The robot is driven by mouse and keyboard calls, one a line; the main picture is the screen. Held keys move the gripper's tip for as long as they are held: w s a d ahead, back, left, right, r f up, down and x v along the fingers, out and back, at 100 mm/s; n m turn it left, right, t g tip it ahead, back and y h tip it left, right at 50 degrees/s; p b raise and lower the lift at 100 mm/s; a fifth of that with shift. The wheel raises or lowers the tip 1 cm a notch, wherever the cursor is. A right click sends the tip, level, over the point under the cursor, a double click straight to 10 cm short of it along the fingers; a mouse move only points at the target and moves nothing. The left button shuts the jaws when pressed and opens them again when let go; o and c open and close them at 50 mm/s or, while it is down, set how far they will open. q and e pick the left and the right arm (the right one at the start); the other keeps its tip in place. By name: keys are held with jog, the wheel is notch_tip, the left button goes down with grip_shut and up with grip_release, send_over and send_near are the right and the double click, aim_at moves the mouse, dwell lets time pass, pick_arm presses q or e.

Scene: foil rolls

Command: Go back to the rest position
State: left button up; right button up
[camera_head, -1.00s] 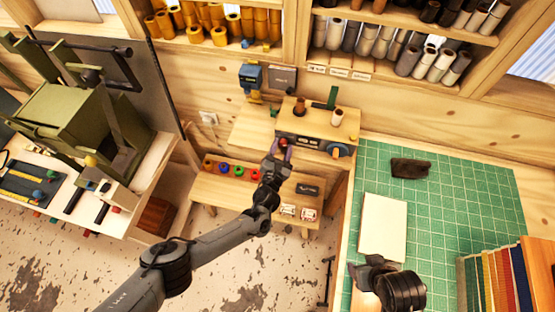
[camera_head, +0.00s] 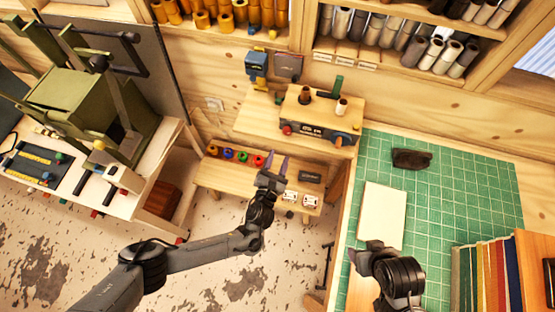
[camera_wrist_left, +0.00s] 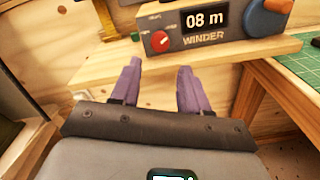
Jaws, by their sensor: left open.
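My left gripper (camera_head: 276,165) is open and empty, with its two purple fingers apart above the low wooden bench (camera_head: 228,182). In the left wrist view the fingers (camera_wrist_left: 155,90) point towards the winder (camera_wrist_left: 205,25), which has a red knob, an orange-and-blue knob and a display reading "08 m". The winder also shows in the head view (camera_head: 310,131), on the upper wooden shelf, with a dark brown roll and a pale roll on top. My right arm's end (camera_head: 385,262) shows at the lower right over the green mat; its fingers cannot be made out clearly.
A green cutting mat (camera_head: 463,200) holds a pale board (camera_head: 381,215) and a dark pouch (camera_head: 411,159). Coloured rings (camera_head: 243,157) and a dark block (camera_head: 310,177) sit on the low bench. A green press (camera_head: 90,105) stands at the left. Bare floor lies below.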

pick_arm(q)
jog(key=s+f+n+g+y+p, duration=0.1)
jog(key=s+f+n+g+p, duration=0.2)
jog(key=s, duration=0.6)
jog(key=s+f+n+g+y+p, duration=0.15)
jog(key=s+f+n, duration=0.3)
jog(key=s, duration=0.45)
jog(key=s+a+r+n+g+p, duration=0.1)
jog(key=s+a+r+n+g, duration=0.3)
jog(key=a+r+n, duration=0.5)
jog(key=s+a+r+n+g+p, duration=0.1)
jog(key=s+a+r+n+g, duration=0.4)
jog(key=n, duration=1.9)
jog(key=a+r, duration=0.4)
jog(key=r, duration=0.3)
jog(key=shift+s+a+y, duration=0.3)
jog(key=shift+s+y, duration=0.05)
